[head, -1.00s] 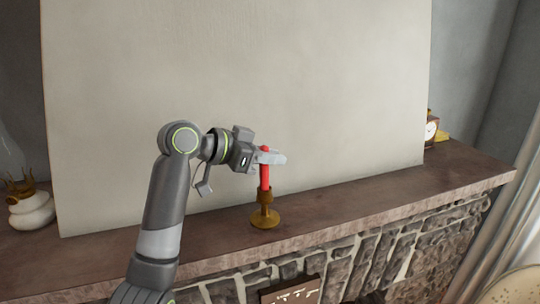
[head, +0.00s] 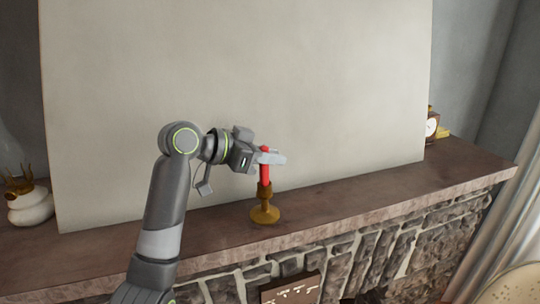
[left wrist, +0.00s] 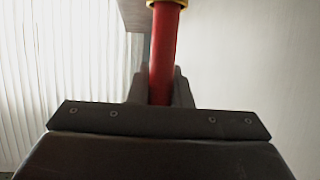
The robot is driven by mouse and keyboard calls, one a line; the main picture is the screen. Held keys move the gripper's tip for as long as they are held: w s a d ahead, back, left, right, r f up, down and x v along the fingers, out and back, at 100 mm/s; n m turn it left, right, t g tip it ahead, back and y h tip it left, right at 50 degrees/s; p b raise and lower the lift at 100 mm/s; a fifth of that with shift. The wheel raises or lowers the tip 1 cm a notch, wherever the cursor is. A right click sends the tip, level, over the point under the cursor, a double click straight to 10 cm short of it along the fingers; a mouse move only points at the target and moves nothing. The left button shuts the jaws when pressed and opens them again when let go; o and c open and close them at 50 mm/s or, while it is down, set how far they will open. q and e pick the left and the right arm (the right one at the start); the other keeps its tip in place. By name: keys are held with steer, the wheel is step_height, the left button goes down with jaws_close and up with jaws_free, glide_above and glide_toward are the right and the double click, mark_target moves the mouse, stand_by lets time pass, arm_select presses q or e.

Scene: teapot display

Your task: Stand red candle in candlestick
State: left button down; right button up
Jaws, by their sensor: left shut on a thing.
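The red candle (head: 265,174) is upright on the mantel side of the fireplace, with its lower end at the mouth of the brass candlestick (head: 265,213). My left gripper (head: 271,157) is shut on the candle near its top. In the left wrist view, the candle (left wrist: 163,50) runs up from between the fingers to the brass rim of the candlestick (left wrist: 168,3) at the top edge. The candle's lower end is hidden, so how deep it sits cannot be told. My right gripper is not in view.
The candlestick stands on the brown mantel shelf (head: 370,190), near its front edge. A large pale panel (head: 330,80) stands close behind. A white pot (head: 30,207) is at the far left and a small clock (head: 431,126) at the right. The shelf to the right is clear.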

arm_select(q)
steer(key=c, duration=1.2)
jaws_free()
steer(key=shift+c, duration=0.2)
steer(key=p+v, duration=0.8)
steer(key=v, duration=0.9)
steer(key=shift+a+r, duration=0.15)
steer(key=shift+r, duration=0.05)
steer(key=shift+f, duration=0.1)
